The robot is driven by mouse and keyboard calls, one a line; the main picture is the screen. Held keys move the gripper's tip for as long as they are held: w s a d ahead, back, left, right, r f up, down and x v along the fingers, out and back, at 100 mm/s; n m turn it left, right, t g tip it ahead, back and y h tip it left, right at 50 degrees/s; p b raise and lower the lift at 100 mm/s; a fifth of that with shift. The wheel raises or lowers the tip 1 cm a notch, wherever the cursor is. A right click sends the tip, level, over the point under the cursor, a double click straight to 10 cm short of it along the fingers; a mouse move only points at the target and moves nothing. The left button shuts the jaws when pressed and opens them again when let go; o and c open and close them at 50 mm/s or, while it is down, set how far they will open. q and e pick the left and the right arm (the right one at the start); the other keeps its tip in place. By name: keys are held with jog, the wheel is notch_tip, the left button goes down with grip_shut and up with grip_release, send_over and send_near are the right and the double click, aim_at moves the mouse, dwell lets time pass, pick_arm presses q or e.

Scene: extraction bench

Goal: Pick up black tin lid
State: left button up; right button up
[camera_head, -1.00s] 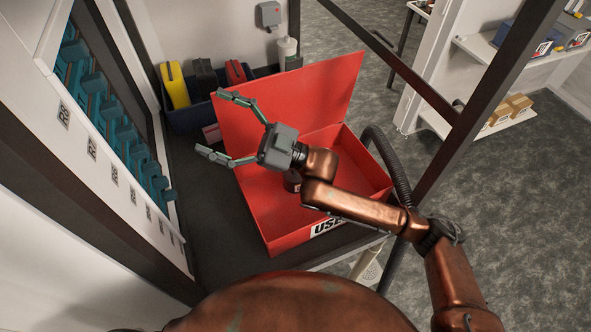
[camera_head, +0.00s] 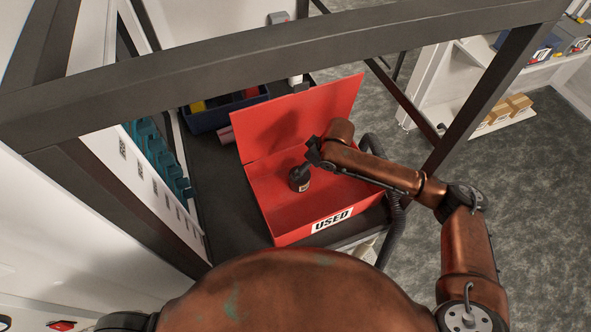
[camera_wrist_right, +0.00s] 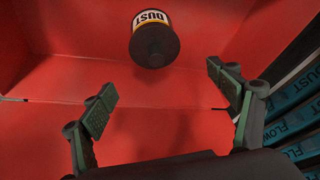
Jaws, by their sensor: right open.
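A dark tin (camera_head: 302,186) with a pale label stands inside the open red box (camera_head: 276,238). Its black lid (camera_wrist_right: 155,48) faces the right wrist camera, with the yellow and white DUST label (camera_wrist_right: 151,19) beyond it. My right gripper (camera_wrist_right: 165,90) is open and empty, its fingers spread wide and the lid ahead of the gap between them, apart from both. In the head view my right wrist is over the box, close to the tin, and the fingers are hard to make out. My left gripper is not in view.
The box's raised red flap (camera_head: 305,115) stands behind the tin. A dark frame bar (camera_head: 270,60) crosses the upper view. A blue bin (camera_head: 215,118) sits behind the box, and a black hose (camera_head: 394,225) runs along its right side.

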aim_at(306, 177)
jog(key=shift+w+d+f, duration=0.15)
jog(key=shift+d+f, duration=0.05)
jog(key=shift+f, duration=0.1)
jog(key=shift+p+x, duration=0.3)
jog(key=shift+x, duration=0.65)
jog(key=p+x, duration=0.2)
jog(key=x, duration=0.2)
jog(key=shift+f, duration=0.15)
jog(key=shift+a+f, duration=0.15)
jog(key=shift+f, duration=0.4)
jog(key=shift+c, duration=0.7)
jog(key=c, duration=0.9)
jog(key=shift+o, duration=0.2)
jog(key=shift+r, duration=0.15)
